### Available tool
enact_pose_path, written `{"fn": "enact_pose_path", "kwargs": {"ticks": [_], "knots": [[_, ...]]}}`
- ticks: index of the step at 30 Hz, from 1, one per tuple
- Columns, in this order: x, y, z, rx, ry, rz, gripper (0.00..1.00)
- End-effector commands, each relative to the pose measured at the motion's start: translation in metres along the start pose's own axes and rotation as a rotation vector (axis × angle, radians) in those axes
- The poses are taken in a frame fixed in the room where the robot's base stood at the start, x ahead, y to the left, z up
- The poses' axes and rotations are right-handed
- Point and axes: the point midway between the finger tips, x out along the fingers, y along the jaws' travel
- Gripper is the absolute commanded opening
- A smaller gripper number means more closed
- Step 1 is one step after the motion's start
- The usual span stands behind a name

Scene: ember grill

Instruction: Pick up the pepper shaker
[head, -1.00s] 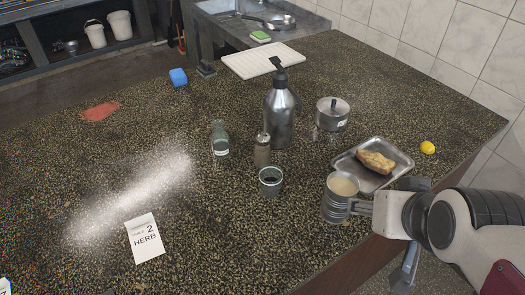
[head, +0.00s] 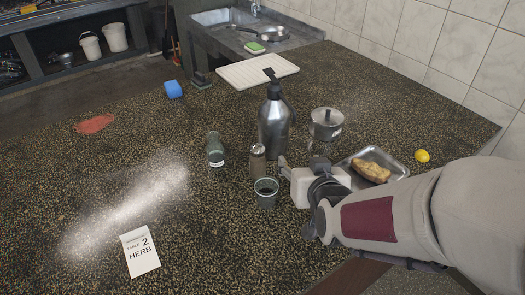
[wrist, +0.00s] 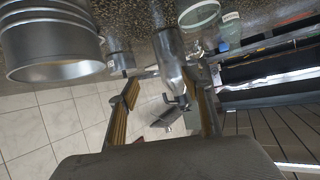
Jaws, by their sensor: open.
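The pepper shaker (head: 257,161) appears to be the brownish cylinder with a silver cap, upright on the speckled counter in the head view. It stands in front of the steel pump bottle (head: 274,127) and behind a small dark cup (head: 265,193). My gripper (head: 284,168) is just right of the shaker, low over the counter, and looks empty. In the wrist view my gripper (wrist: 165,112) has its fingers apart, with the pump bottle (wrist: 174,68) showing between and beyond them. I cannot pick out the shaker clearly there.
A greenish jar (head: 215,150) stands left of the shaker.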

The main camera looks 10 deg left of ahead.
Motion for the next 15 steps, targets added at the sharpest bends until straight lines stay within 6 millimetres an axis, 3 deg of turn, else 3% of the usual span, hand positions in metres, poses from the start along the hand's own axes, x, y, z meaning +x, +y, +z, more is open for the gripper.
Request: {"fn": "enact_pose_path", "kwargs": {"ticks": [6, 15], "knots": [[0.027, -0.026, 0.006, -0.026, 0.084, -0.025, 0.49], [0.050, -0.060, 0.016, -0.062, 0.211, -0.053, 0.49]]}}
